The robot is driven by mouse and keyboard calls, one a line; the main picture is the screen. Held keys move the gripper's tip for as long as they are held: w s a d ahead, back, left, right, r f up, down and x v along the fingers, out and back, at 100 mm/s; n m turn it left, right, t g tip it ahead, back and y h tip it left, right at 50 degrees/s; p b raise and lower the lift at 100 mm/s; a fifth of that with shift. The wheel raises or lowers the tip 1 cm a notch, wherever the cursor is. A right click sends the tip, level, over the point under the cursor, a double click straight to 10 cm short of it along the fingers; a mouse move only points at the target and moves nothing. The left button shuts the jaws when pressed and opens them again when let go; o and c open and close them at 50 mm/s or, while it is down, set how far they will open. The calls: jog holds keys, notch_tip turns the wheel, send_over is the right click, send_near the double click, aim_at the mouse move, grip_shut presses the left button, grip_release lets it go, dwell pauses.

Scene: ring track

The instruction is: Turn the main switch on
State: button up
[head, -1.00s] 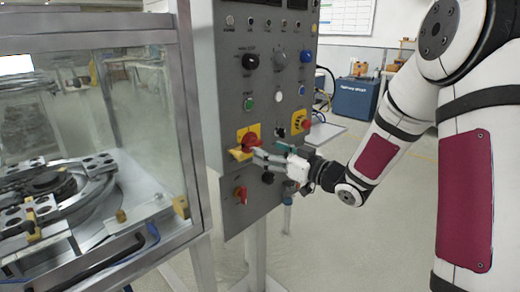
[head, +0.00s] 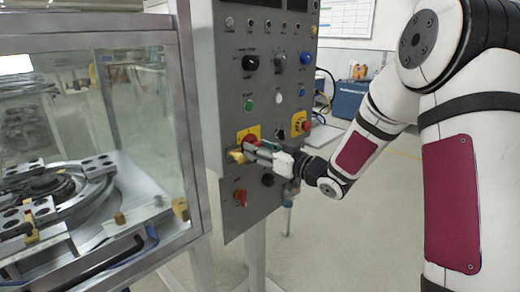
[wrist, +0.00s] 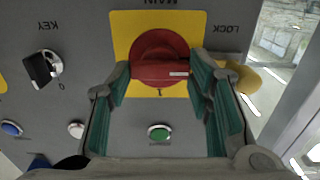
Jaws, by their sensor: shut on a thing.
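The main switch is a red rotary knob (wrist: 160,48) on a yellow plate (wrist: 122,30) marked MAIN, seen upside down in the wrist view. Its handle bar lies level across that picture, with a "1" printed just below it. In the head view the main switch (head: 250,137) is on the grey panel, partly hidden by my gripper (head: 254,151). My gripper (wrist: 160,74) is shut on the knob's handle, one finger at each end. A yellow rounded piece (wrist: 238,78) sits beside the finger on the right in the wrist view.
A key switch (wrist: 42,69) and a green button (wrist: 159,132) are near on the panel. A smaller red switch (head: 240,196) is below, and another red knob on yellow (head: 302,124) is to the right. A glass-walled cabinet (head: 120,130) stands left. Floor at right is clear.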

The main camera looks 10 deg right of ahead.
jog(key=shift+r+m+p, duration=0.1)
jog(key=shift+m+p, duration=0.3)
jog(key=shift+p, duration=0.1)
jog(key=m+p, duration=0.2)
jog(key=p, duration=0.1)
jog(key=shift+r+m, duration=0.1)
jog(key=shift+m, duration=0.3)
jog(key=m+p, duration=0.3)
jog(key=m, duration=0.1)
jog(key=m+p, duration=0.3)
jog(key=m, duration=0.2)
jog(key=m+p, duration=0.3)
jog(key=m, duration=0.2)
jog(key=shift+d+f, duration=0.1)
jog(key=shift+f, duration=0.15)
jog(key=shift+m, duration=0.3)
jog(key=o, duration=1.1)
jog(key=shift+o, duration=0.2)
